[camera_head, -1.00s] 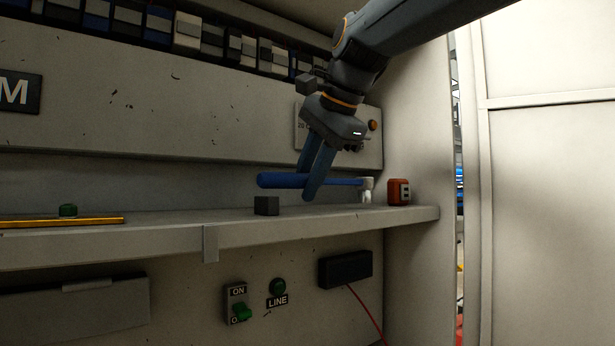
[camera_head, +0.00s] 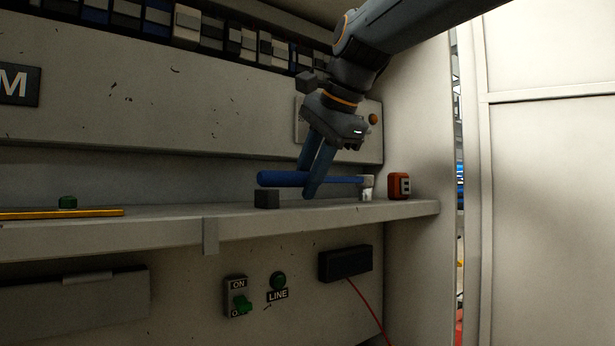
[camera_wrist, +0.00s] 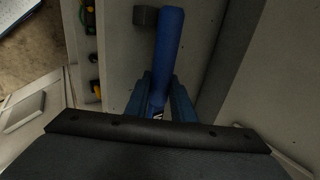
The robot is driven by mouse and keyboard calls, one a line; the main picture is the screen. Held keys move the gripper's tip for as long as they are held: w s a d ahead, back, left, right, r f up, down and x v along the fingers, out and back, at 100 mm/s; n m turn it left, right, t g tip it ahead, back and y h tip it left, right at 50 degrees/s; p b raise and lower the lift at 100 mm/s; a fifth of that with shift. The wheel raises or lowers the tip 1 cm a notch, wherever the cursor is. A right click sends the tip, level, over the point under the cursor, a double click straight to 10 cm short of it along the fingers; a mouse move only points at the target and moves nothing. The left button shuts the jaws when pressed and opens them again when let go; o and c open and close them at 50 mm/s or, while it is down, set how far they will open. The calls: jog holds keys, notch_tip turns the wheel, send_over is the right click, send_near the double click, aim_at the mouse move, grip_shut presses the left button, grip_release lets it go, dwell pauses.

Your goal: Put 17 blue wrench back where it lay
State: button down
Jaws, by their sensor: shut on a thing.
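The blue wrench (camera_head: 285,179) lies level just above the shelf (camera_head: 245,226), its thick handle to the left and its pale head to the right. My gripper (camera_head: 311,190) points down and is shut on the wrench's shaft. A small dark block (camera_head: 267,198) stands under the handle end, and a white piece (camera_head: 366,193) is under the head; I cannot tell whether the wrench touches them. In the wrist view the blue handle (camera_wrist: 168,50) runs away from between my fingers, beside the dark block (camera_wrist: 145,17).
An orange-red box (camera_head: 398,186) stands on the shelf right of the wrench head, near the side wall. A back panel rises behind.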

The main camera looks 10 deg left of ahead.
jog(key=shift+f, duration=0.15)
jog(key=c, duration=1.4)
grip_release()
jog(key=shift+f, duration=0.1)
jog(key=shift+c, duration=0.2)
notch_tip(320, 180, up, 8)
jog(key=p, duration=0.8)
